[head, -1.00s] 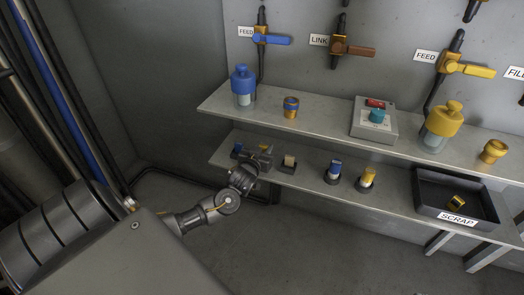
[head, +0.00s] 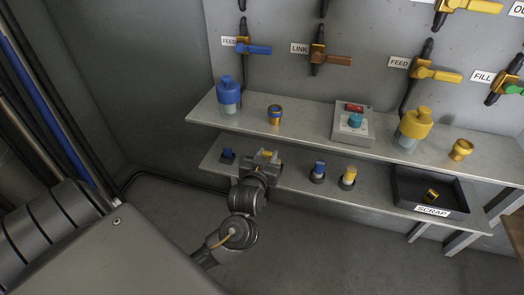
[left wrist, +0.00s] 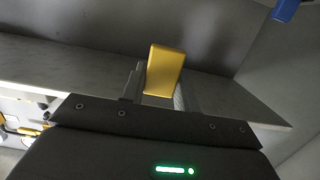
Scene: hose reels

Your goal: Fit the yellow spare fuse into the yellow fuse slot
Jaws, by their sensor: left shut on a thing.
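My left gripper (head: 265,157) is over the left part of the lower shelf, shut on a yellow fuse. In the left wrist view the yellow fuse (left wrist: 165,70) stands up between the fingers (left wrist: 158,88). In the head view only a bit of yellow shows at the jaws. The gripper hides the shelf spot beneath it, so I cannot tell whether the fuse touches a slot. Another yellow fuse (head: 348,177) stands in a dark round holder to the right. My right gripper is not in view.
A blue fuse (head: 318,169) stands in a holder beside that yellow one; a blue piece (head: 227,154) sits at the shelf's left end. The black scrap tray (head: 458,200) holds a yellow-and-black piece (head: 431,194). The upper shelf (head: 290,133) overhangs behind.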

